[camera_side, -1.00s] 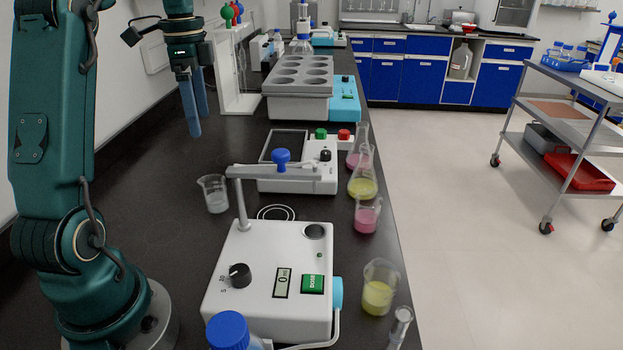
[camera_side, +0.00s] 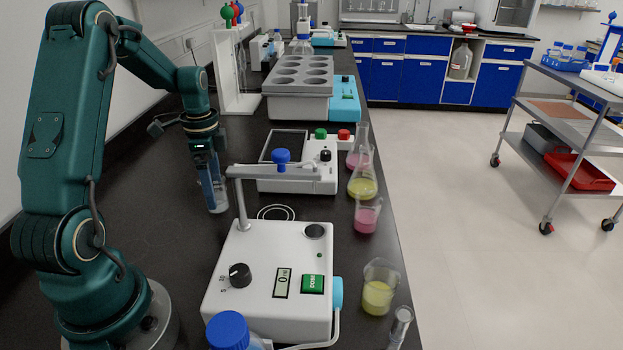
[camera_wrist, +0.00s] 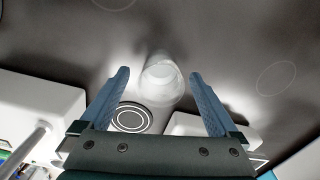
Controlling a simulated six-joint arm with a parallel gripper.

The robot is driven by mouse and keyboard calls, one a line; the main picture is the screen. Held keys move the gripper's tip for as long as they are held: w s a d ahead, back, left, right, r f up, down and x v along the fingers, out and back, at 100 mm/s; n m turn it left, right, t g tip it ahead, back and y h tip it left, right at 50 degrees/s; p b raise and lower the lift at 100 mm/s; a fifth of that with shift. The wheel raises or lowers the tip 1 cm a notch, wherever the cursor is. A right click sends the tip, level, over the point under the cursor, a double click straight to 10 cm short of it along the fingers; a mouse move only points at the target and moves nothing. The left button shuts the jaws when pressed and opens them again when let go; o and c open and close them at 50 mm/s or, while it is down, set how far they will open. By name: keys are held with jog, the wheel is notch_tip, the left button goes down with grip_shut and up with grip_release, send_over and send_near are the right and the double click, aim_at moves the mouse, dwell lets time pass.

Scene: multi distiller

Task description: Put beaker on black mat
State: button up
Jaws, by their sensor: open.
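The clear glass beaker (camera_side: 217,197) stands upright on the dark bench, left of the dosing device's arm. In the wrist view the beaker (camera_wrist: 161,78) lies between and slightly past my fingertips. My gripper (camera_side: 212,182) points down at it, open, with blue fingers on either side; it also shows in the wrist view (camera_wrist: 159,73). I see a gap at each finger there. A dark square plate (camera_side: 288,146) on a white device could be the black mat; I cannot tell for sure.
The white dosing device (camera_side: 268,270) stands in front, its post and arm (camera_side: 272,172) right beside my gripper. Printed rings (camera_side: 276,212) lie right of the beaker. Flasks (camera_side: 362,182) and beakers line the right bench edge. A grey rack (camera_side: 297,88) stands behind.

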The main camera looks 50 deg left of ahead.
jog(key=shift+f, duration=1.25)
grip_shut()
jog(key=shift+r, duration=0.1)
